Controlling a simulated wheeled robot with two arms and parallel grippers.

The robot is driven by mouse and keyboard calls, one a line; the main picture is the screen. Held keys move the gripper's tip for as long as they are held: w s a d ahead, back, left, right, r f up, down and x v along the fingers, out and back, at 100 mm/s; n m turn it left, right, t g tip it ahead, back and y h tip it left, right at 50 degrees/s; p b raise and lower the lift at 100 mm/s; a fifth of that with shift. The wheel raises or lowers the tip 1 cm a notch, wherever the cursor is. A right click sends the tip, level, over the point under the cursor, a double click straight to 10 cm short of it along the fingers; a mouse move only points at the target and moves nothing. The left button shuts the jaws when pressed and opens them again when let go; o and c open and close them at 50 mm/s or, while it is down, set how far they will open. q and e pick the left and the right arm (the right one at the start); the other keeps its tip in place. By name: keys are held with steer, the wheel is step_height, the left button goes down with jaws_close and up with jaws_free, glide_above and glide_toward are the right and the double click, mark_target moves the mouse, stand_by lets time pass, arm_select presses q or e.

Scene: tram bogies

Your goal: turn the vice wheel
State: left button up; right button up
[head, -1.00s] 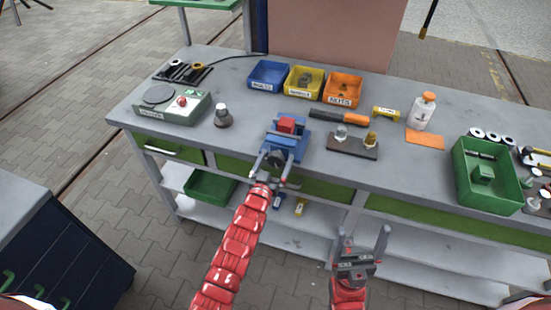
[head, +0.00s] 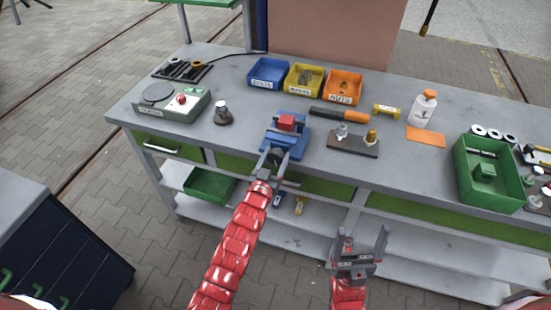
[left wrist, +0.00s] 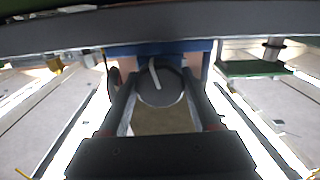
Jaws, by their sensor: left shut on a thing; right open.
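The blue vice (head: 290,132) stands at the front edge of the grey workbench, with a red block (head: 287,122) between its jaws. Its wheel (head: 277,156) is a dark disc facing me at the bench edge. In the left wrist view the wheel (left wrist: 162,88) is a round grey disc with a white stripe, tilted from upright. My left gripper (head: 274,160) is shut on the wheel, one finger on each side; the fingers (left wrist: 165,95) hide its sides. My right gripper (head: 361,240) is open and empty, in front of the bench and below its top.
Blue, yellow and orange bins (head: 343,87) stand at the back of the bench (head: 240,140). A screwdriver (head: 338,115) and a brown block with fittings (head: 352,145) lie right of the vice. A dark bulb-shaped item (head: 222,115) stands left. A green tray (head: 487,175) is far right.

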arm_select(q)
steer(key=m+b, duration=0.3)
steer(key=shift+f, duration=0.25)
steer(key=shift+m+b, duration=0.9)
steer(key=shift+m, duration=0.1)
steer(key=m+b, duration=0.2)
steer(key=m, duration=0.1)
steer(key=shift+r, duration=0.1)
steer(key=shift+r+m+b, duration=0.15)
steer(key=shift+m+b, duration=0.25)
steer(key=shift+m, duration=1)
steer(key=o, duration=1.4)
